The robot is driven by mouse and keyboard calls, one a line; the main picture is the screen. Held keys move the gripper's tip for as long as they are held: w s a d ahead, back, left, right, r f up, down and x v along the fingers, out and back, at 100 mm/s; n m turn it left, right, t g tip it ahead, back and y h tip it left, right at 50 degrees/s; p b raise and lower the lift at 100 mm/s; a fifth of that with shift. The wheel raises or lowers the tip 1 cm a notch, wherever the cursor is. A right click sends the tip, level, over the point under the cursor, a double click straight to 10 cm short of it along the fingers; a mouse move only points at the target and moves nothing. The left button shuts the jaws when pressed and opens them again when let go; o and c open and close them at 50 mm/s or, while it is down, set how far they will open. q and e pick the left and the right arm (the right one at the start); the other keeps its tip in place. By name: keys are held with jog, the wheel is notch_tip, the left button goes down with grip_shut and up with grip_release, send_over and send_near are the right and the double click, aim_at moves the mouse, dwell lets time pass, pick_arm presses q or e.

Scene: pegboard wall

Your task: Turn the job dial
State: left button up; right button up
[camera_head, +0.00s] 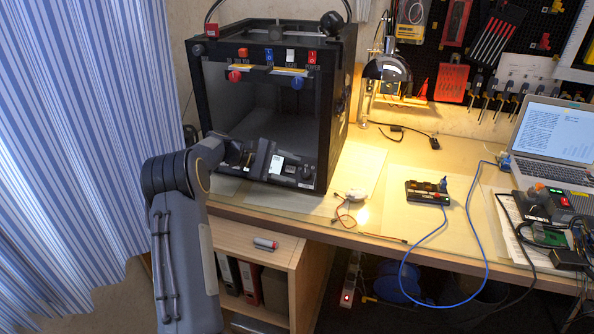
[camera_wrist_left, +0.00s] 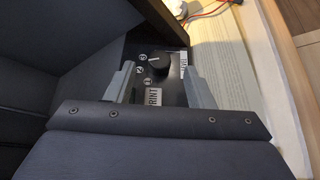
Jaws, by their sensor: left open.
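The job dial is a black round knob with a white pointer mark (camera_wrist_left: 160,62), on the dark front panel at the foot of the black printer (camera_head: 340,90). In the left wrist view, small white icons lie to its left, a PRINT label (camera_wrist_left: 153,98) nearer me and another white label to its right. My left gripper (camera_wrist_left: 160,84) is open, its grey fingers apart on either side of the panel, with the dial between and beyond their tips. I see no contact with the dial. In the head view my left gripper (camera_head: 262,158) is at the printer's lower front. My right gripper is not in view.
The printer stands on a wooden workbench (camera_head: 390,228) above a shelf with binders (camera_head: 245,280). A lamp (camera_head: 387,68), a small black device with a blue cable (camera_head: 427,192) and a laptop (camera_head: 553,130) are to the right. A striped curtain (camera_head: 70,130) hangs at left.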

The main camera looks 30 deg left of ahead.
pick_arm(q)
jog(key=shift+v, duration=2.4)
jog(key=s+d+r+m+g+y, duration=0.25)
jog(key=s+d+r+m, duration=0.5)
jog(key=s+d, duration=0.7)
jog(key=s+d+f+m+y, duration=0.2)
jog(key=s+d+f, duration=0.1)
jog(key=s, duration=0.4)
jog(key=s+d+f+m+y, duration=0.1)
jog(key=s+d+f+m, duration=0.1)
jog(key=s+d, duration=0.35)
jog(key=s+d+f+m+y, duration=0.1)
jog(key=s+f+m+y, duration=0.15)
jog(key=s, duration=0.55)
notch_tip(320, 180, up, 13)
jog(key=p, duration=1.3)
jog(key=shift+w+h, duration=0.2)
jog(key=shift+h, duration=0.2)
jog(key=shift+d+t, duration=0.1)
jog(key=shift+t, duration=0.15)
